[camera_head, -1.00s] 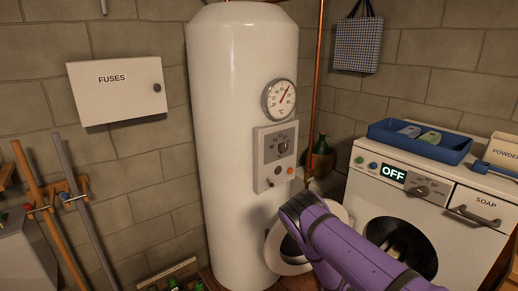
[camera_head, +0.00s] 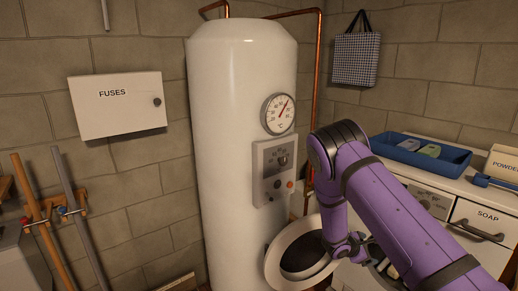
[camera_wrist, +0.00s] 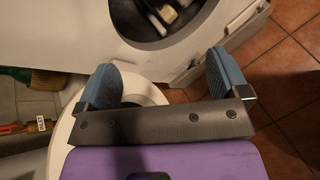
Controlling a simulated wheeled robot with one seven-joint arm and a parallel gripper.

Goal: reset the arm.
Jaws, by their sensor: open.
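My gripper (camera_wrist: 164,82) shows in the wrist view with its two blue-padded fingers spread apart and nothing between them. It is in front of the washing machine (camera_wrist: 90,32), whose round drum opening lies just beyond the fingertips with some pale and dark items inside. The open round door (camera_wrist: 62,132) is below and to the left of the fingers, partly behind the left one. In the head view my purple arm reaches across the washing machine (camera_head: 455,190) and covers much of its front; the door (camera_head: 285,262) stands open beside the boiler, and the fingers are hidden there.
A white boiler (camera_head: 232,120) with a dial and control box stands left of the arm. A blue tray (camera_head: 455,158) and a powder box (camera_head: 503,160) sit on the machine. A fuse box (camera_head: 117,105) and a checked bag (camera_head: 357,58) hang on the walls. Tiled floor (camera_wrist: 285,75) shows on the right.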

